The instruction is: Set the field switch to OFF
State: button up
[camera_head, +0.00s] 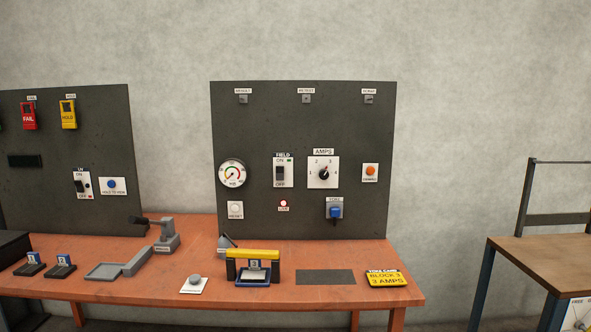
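The field switch (283,171) is a white plate labelled FIELD on the dark upright panel (250,120). ON is printed at its top and OFF at its bottom. A dark lever sits in the middle of the plate, and a small green mark shows beside ON. The lever is too small for me to be certain which way it is set. My gripper is not in view.
A round gauge (232,173) is left of the switch and the AMPS knob (323,173) is close on its right. A red lamp (283,204) sits below. On the orange bench (330,258), a yellow-topped yoke (252,255) stands before the panel.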

aim_at(279, 170)
jog(key=i+j, duration=0.15)
jog(key=i, duration=0.35)
jog(key=i+j, duration=0.15)
jog(key=i, duration=0.3)
